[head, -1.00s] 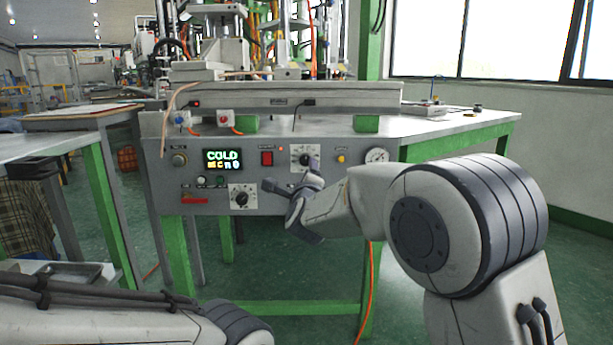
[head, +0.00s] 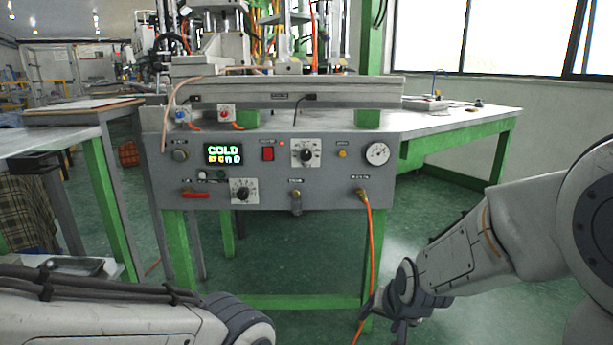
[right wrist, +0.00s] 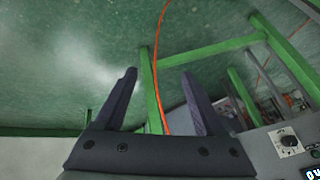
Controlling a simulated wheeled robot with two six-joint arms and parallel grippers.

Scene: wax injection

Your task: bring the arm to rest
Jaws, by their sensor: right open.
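My right gripper (head: 385,318) is low at the right of the head view, in front of the machine's right green leg and apart from the control panel (head: 330,178). In the right wrist view its two fingers (right wrist: 165,100) are spread with nothing between them in their grip; the floor, a green bar and an orange hose show beyond. My left arm lies along the lower left of the head view. Its gripper is outside the picture.
The grey panel carries knobs, a red switch (head: 268,154), a gauge (head: 377,153) and a display (head: 223,154) reading COLD. An orange hose (head: 371,240) hangs near my right gripper. A side table (head: 40,143) stands at left. Green floor (head: 290,255) is open below the panel.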

